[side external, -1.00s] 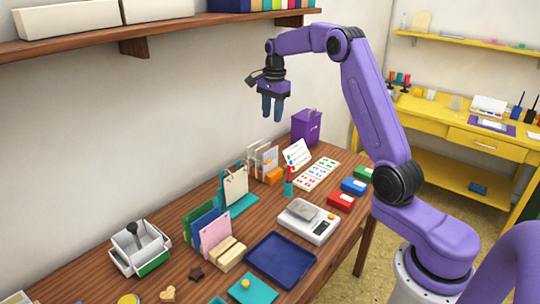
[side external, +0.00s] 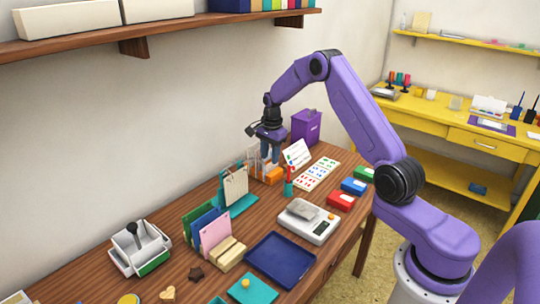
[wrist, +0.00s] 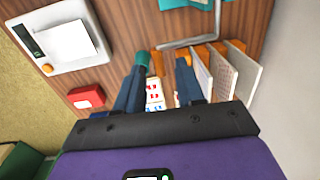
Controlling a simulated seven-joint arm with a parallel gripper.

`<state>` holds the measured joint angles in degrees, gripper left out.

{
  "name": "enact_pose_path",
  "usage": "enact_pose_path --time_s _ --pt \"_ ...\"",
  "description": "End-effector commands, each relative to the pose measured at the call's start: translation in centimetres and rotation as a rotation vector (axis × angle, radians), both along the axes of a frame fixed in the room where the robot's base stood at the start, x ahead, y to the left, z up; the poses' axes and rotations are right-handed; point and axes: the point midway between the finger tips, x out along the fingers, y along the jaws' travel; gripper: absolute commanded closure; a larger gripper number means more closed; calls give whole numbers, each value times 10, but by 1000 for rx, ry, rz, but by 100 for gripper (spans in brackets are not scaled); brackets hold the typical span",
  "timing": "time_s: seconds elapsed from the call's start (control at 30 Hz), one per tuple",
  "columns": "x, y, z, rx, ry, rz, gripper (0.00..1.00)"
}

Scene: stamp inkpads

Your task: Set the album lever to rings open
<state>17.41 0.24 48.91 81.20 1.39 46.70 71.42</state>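I cannot pick out an album lever with certainty. A white and green box (side external: 150,264) with a black-knobbed upright handle (side external: 134,233) stands at the left of the table, far from my gripper. My gripper (side external: 270,158) points down over the orange-based card rack (side external: 265,177). In the wrist view my gripper (wrist: 161,67) has its fingers apart, with nothing held between them. The rack's upright cards (wrist: 222,72) stand right of the fingers. A bent metal rod (wrist: 188,42) lies beyond the fingertips; I cannot tell what it belongs to.
A teal pen cup (side external: 288,188) stands near my fingers. A stamp sheet (side external: 318,173), purple box (side external: 306,127), scale (side external: 307,228) and red box (side external: 341,201) are nearby. A teal stand with a beige bag (side external: 235,186) is left of the rack. A blue tray (side external: 280,260) is in front.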

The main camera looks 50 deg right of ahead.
Motion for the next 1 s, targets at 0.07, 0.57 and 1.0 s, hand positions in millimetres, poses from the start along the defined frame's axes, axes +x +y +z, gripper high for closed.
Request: enact_pose_path --time_s 0.07,0.57,1.0 --pt "0 0 -3 0 0 0 62" --pt "0 0 -4 0 0 0 100" --pt "7 1 3 2 113 2 100"
